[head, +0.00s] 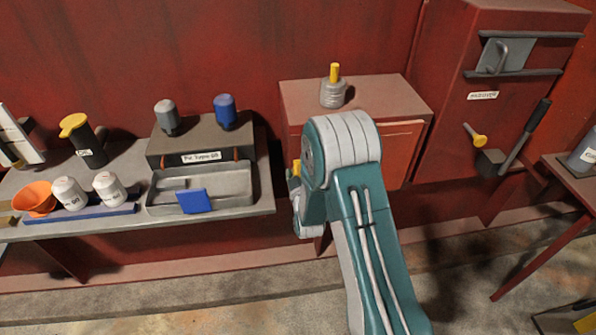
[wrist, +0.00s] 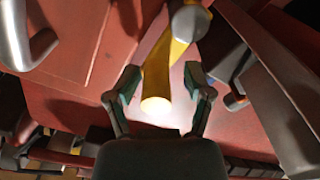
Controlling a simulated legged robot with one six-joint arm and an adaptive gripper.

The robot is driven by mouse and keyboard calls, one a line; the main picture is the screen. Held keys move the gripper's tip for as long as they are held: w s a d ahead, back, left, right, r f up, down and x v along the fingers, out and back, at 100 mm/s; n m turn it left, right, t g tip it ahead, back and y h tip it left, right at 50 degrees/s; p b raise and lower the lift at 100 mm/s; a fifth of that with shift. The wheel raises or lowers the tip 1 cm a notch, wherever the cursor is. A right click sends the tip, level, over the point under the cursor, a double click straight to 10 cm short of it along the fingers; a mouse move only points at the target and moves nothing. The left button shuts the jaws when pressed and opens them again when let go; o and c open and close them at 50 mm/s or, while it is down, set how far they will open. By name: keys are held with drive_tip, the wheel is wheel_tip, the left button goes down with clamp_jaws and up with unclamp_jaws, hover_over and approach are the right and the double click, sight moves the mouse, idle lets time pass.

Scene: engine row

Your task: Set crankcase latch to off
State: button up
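In the wrist view, a yellow handle (wrist: 157,80) hangs from a pale round pivot (wrist: 189,23) on a red panel; it appears to be the crankcase latch. My gripper (wrist: 163,76) is open, with one finger on each side of the yellow handle. I see gaps between the fingers and the handle, so it is not gripped. In the head view, my arm hides most of the gripper and the latch. A small yellow piece (head: 297,167) shows at the arm's left edge, by the middle red cabinet (head: 402,150).
A grey canister with a yellow top (head: 333,92) stands on the middle cabinet. The right cabinet (head: 450,60) carries a yellow knob (head: 475,136) and a dark lever (head: 525,135). At left, a bench (head: 240,205) holds bottles, a funnel and a tray.

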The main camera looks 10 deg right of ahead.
drive_tip(key=shift+s, duration=0.1)
idle(0.3)
drive_tip(key=shift+s+d, duration=0.1)
drive_tip(key=shift+s, duration=0.1)
drive_tip(key=s, duration=1.1)
drive_tip(key=shift+s, duration=0.25)
drive_tip(key=shift+f, duration=0.1)
